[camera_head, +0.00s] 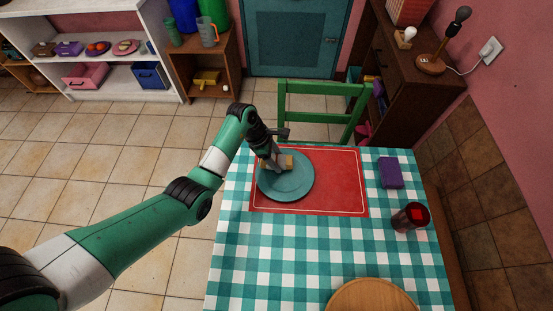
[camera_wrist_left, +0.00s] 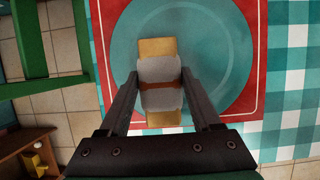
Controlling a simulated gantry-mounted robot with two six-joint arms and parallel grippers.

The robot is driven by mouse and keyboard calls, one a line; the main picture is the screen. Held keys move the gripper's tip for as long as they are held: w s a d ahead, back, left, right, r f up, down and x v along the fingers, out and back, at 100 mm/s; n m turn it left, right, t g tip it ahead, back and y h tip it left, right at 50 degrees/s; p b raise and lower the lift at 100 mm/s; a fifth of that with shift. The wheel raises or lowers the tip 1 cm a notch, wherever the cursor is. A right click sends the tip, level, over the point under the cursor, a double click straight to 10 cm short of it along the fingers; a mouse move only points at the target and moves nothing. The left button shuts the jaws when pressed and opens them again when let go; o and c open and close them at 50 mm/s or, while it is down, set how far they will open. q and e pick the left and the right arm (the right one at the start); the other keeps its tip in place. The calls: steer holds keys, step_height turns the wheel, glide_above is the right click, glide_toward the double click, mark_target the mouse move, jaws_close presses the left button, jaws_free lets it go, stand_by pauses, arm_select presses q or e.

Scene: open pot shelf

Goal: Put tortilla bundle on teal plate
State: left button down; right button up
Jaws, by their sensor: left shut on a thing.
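The tortilla bundle (camera_wrist_left: 159,73) has yellowish ends, a pale grey wrap and a brown band. My left gripper (camera_head: 272,163) is shut on the bundle, with one finger on each side of its wrapped middle. The bundle shows in the head view (camera_head: 287,161) over the upper part of the teal plate (camera_head: 287,188). In the wrist view it lies in front of the plate (camera_wrist_left: 215,55). I cannot tell whether it touches the plate. The plate lies on a red placemat (camera_head: 338,190). My right gripper is not in view.
The placemat lies on a teal-checked table (camera_head: 270,250). A purple box (camera_head: 390,173), a dark cup with red inside (camera_head: 410,217) and a round wooden board (camera_head: 370,297) are also there. A green chair (camera_head: 320,115) stands at the far edge.

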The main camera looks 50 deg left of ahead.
arm_select(q)
steer(key=shift+c, duration=0.4)
jaws_free()
steer(key=shift+f, duration=0.1)
steer(key=shift+r, duration=0.4)
steer(key=p+v, duration=0.5)
steer(key=v, duration=0.6)
steer(key=shift+s+r, duration=0.2)
steer(key=shift+a, duration=0.15)
